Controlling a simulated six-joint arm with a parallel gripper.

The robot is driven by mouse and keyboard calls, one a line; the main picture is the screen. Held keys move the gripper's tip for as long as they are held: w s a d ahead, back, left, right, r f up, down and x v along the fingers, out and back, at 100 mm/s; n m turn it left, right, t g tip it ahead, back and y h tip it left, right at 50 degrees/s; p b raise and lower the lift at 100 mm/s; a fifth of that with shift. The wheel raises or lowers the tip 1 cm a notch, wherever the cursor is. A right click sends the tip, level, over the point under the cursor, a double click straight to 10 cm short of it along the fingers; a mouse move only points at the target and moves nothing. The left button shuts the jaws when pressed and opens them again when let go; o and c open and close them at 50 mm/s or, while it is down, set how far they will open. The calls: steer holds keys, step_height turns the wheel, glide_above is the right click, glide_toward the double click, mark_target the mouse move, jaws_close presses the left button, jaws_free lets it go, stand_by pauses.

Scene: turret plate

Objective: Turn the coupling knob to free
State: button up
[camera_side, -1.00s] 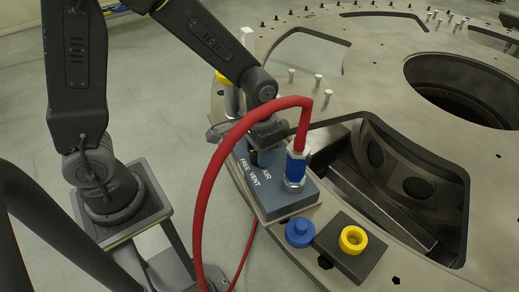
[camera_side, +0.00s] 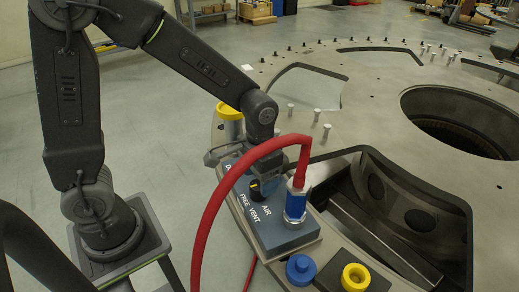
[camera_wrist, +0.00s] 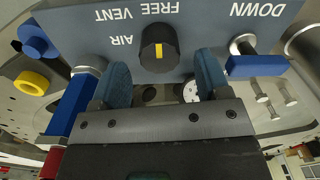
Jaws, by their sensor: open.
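The coupling knob (camera_wrist: 158,48) is black with a yellow mark. It stands on a blue-grey panel (camera_wrist: 205,30) lettered AIR, FREE, VENT and DOWN, upside down in the wrist view. The yellow mark lies in line with the word FREE. My gripper (camera_wrist: 160,68) is open, one finger on each side of the knob's line, with visible gaps on both sides. In the side view my gripper (camera_side: 263,176) is just above the knob (camera_side: 258,188), whose yellow mark shows on the side facing FREE.
A red hose (camera_side: 216,200) arches in front of my gripper from a blue fitting (camera_side: 295,205) beside the knob. A blue button (camera_side: 299,268) and a yellow ring (camera_side: 355,277) lie near the block. A yellow-topped post (camera_side: 229,112) stands behind my gripper.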

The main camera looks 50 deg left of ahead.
mark_target(259, 184)
step_height(259, 184, up, 11)
steer(key=shift+f, duration=0.2)
steer(key=shift+s+r, duration=0.1)
steer(key=s+a+r+t, duration=0.1)
steer(key=s+a+t, duration=0.1)
steer(key=s, duration=0.3)
steer(key=s+a+r+t, duration=0.2)
steer(key=s+t, duration=0.1)
steer(key=s, duration=0.3)
steer(key=shift+s+a+r+n+t, duration=0.2)
steer(key=shift+a+n+t, duration=0.1)
steer(key=shift+n, duration=0.1)
